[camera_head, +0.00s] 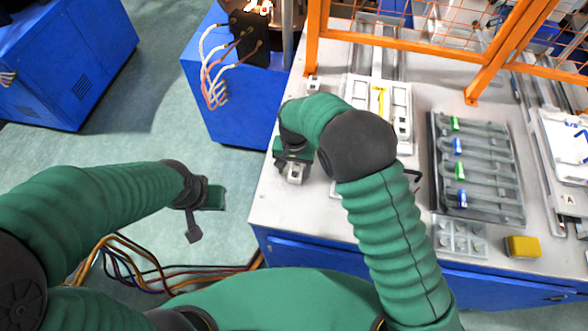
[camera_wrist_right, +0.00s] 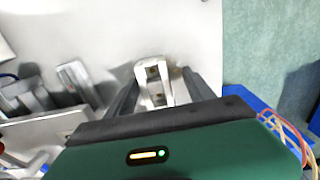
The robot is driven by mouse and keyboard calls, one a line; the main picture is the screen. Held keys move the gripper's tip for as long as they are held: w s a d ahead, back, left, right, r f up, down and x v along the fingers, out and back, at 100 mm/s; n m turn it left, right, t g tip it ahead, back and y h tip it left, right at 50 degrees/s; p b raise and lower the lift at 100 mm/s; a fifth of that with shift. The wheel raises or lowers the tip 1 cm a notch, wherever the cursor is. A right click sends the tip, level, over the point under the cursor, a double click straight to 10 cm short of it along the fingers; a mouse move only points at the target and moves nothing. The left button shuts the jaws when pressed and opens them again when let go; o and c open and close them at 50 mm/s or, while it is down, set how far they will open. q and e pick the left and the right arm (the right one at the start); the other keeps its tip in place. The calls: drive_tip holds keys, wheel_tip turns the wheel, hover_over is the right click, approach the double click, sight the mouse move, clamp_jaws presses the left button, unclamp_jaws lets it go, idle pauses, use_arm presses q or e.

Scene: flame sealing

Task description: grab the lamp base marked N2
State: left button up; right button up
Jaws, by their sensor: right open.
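A small pale metal block (camera_wrist_right: 153,78) with dark holes stands on the light tabletop (camera_wrist_right: 180,28) in the right wrist view. No N2 mark can be read on it, so I cannot tell if it is the lamp base. My right gripper (camera_wrist_right: 160,86) is open, with one finger on each side of the block and a visible gap at the right finger. In the head view my right gripper (camera_head: 292,176) is over the table's left edge area, and the block (camera_head: 295,173) shows below it. My left gripper (camera_head: 195,215) hangs over the floor left of the table; its opening is unclear.
A similar small metal piece (camera_head: 313,84) stands farther back, beside a white fixture (camera_head: 396,103). A dark tray (camera_head: 480,165) with green and blue parts, a grey holder (camera_head: 459,237) and a yellow block (camera_head: 522,246) lie to the right. An orange frame (camera_head: 475,94) stands behind.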

drive_tip(key=shift+d, duration=0.25)
drive_tip(key=shift+c, duration=1.2)
drive_tip(key=shift+d, duration=0.25)
drive_tip(key=c, duration=0.7)
drive_tip(key=shift+a, duration=0.1)
clamp_jaws()
drive_tip(key=shift+a, duration=0.2)
drive_tip(key=shift+r, duration=0.1)
